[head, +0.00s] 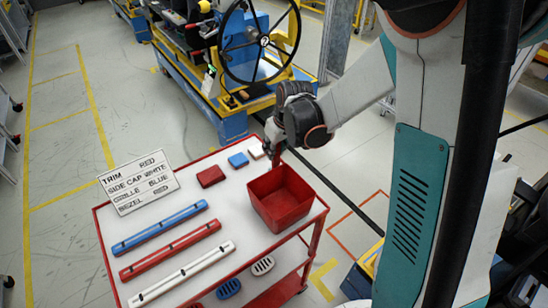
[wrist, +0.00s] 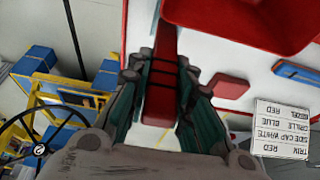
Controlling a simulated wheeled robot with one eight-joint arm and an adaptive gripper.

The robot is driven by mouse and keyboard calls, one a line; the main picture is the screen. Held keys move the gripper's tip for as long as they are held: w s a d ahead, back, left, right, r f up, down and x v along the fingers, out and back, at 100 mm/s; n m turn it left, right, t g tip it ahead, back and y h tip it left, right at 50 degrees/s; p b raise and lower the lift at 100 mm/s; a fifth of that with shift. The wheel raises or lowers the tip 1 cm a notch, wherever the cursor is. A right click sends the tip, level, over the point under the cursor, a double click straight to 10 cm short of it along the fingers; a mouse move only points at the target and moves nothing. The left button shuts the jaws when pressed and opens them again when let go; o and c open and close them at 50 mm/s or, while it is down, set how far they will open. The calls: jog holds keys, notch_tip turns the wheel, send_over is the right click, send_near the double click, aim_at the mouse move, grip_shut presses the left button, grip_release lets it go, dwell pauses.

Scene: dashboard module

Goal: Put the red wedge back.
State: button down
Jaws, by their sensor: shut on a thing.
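My gripper (head: 278,146) is at the far edge of the cart, just behind the red bin. It is shut on a long red piece, which I take to be the red wedge (wrist: 161,95); in the wrist view it lies upright between the fingers. In the head view only a narrow red part of it shows below the gripper. Whether it touches the cart top I cannot tell. The open red bin (head: 281,200) stands at the cart's right side and looks empty; its wall also shows in the wrist view (wrist: 245,22).
The white cart top (head: 150,219) holds a red block (head: 210,176), a blue block (head: 238,160) and a white block (head: 256,152). Blue, red and white bars and several slotted pieces lie nearer. A lettered sign (head: 139,183) stands left. A steering-wheel rig (head: 262,42) is behind.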

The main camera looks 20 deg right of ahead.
jog(key=shift+f+b, duration=0.4)
jog(key=shift+f, duration=1.5)
jog(key=c, duration=1.4)
grip_release()
jog(key=shift+f, duration=0.1)
jog(key=p+v, duration=0.3)
jog(key=v, duration=0.9)
